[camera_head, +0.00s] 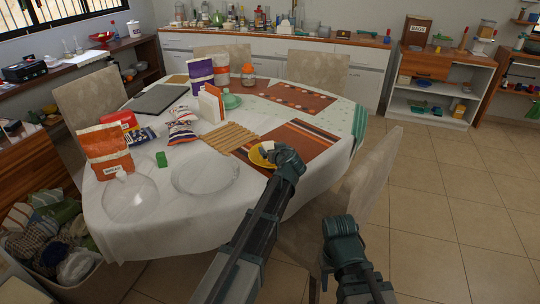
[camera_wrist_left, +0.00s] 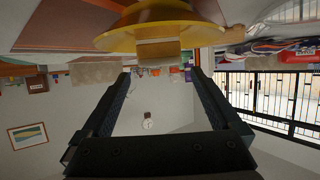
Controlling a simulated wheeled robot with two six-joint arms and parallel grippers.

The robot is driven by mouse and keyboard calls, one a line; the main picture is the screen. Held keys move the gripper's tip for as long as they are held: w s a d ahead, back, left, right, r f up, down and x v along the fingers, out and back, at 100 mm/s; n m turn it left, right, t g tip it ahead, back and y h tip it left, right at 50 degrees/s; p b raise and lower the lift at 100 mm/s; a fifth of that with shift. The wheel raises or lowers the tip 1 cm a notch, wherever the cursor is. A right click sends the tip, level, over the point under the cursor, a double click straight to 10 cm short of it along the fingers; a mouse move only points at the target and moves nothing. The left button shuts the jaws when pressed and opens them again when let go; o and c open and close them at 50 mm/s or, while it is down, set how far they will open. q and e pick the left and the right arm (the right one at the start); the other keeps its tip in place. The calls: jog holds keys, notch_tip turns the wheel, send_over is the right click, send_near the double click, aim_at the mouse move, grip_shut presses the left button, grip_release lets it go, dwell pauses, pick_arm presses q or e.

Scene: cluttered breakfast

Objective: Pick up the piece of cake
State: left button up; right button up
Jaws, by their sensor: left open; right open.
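The piece of cake (camera_head: 267,147) is a small pale block at the yellow plate (camera_head: 255,157), near the table's right edge. My left gripper (camera_head: 283,158) is beside the plate and partly covers it and the cake. In the left wrist view, the picture is upside down. There, the yellow plate (camera_wrist_left: 125,43) is at the top and the tan cake (camera_wrist_left: 158,50) shows between the two open fingers (camera_wrist_left: 158,82). I cannot tell whether the fingers touch the cake. My right gripper (camera_head: 341,228) is open and empty, off the table at the lower right.
A striped placemat (camera_head: 305,140) and a bamboo mat (camera_head: 230,138) lie near the plate. A chair (camera_head: 365,185) is close to my arms. The floor at right is clear.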

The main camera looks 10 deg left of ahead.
aim_at(270, 147)
pick_arm(q)
jog(key=shift+w+a+f+b, duration=0.2)
jog(key=shift+w+f+b, duration=0.1)
jog(key=shift+w+b, duration=0.05)
jog(key=b+x, duration=0.2)
jog(key=x, duration=0.2)
jog(key=shift+f, duration=0.2)
jog(key=c, duration=1.5)
jog(key=shift+r, duration=0.15)
jog(key=shift+r+p, duration=0.45)
jog(key=shift+p, duration=0.2)
notch_tip(270, 147, up, 3)
jog(key=p, duration=0.2)
jog(key=shift+f+p, duration=0.15)
jog(key=shift+p, duration=0.2)
jog(key=s+d+r+p, duration=0.1)
jog(key=s+d, duration=0.3)
jog(key=s, duration=1.1)
jog(key=shift+s, duration=0.25)
